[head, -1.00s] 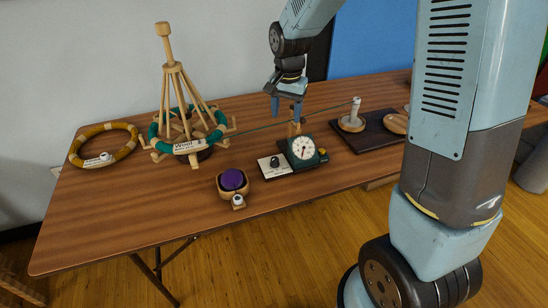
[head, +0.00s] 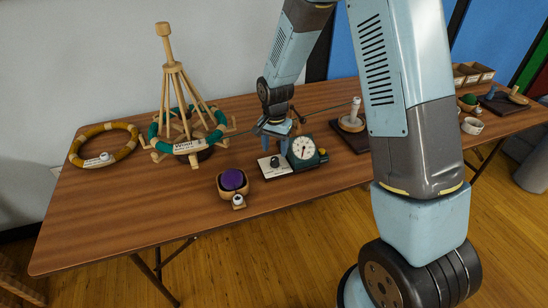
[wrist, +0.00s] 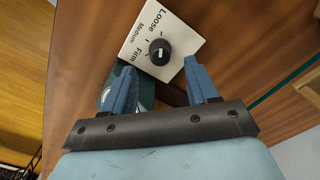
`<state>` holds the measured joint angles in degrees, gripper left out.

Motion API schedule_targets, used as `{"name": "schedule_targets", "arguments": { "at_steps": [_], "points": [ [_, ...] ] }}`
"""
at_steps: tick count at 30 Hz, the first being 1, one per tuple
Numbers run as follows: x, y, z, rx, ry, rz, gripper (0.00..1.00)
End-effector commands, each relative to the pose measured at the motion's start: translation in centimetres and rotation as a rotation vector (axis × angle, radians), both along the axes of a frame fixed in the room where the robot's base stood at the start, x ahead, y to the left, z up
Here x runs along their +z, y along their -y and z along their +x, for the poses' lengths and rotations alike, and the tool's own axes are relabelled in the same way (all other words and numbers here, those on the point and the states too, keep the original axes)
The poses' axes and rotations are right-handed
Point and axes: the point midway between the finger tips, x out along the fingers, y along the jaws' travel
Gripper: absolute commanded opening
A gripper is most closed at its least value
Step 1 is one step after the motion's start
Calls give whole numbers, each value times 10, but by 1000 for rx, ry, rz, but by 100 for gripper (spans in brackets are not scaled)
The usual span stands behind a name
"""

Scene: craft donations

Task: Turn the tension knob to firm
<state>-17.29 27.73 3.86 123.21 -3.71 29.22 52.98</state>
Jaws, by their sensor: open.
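The tension knob (wrist: 160,52) is a black round knob on a white plate (wrist: 182,36) marked Loose, Medium and Firm. In the wrist view its white pointer line is in view, but I cannot tell for sure which mark it points at. In the head view the knob (head: 274,161) sits on the plate beside a dial gauge (head: 304,148) on a dark green base. My gripper (wrist: 163,82) is open and empty, its blue fingers pointing toward the knob from above, apart from it. In the head view my gripper (head: 273,141) is just behind the knob.
A wooden swift (head: 175,88) with a green skein stands at left, its yarn running right past my gripper. A purple ball (head: 232,180) in a wooden bowl lies in front. A winder (head: 352,122) stands on a dark board to the right. The front left table is clear.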

Motion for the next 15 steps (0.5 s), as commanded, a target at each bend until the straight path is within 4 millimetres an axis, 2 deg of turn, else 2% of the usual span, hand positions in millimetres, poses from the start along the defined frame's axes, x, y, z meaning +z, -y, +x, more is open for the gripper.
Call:
{"name": "schedule_targets", "arguments": {
  "at_steps": [6,15],
  "points": [
    [-32,0,0,0,-3,-1,59],
    [-48,0,0,1,0,0,59]
  ]
}}
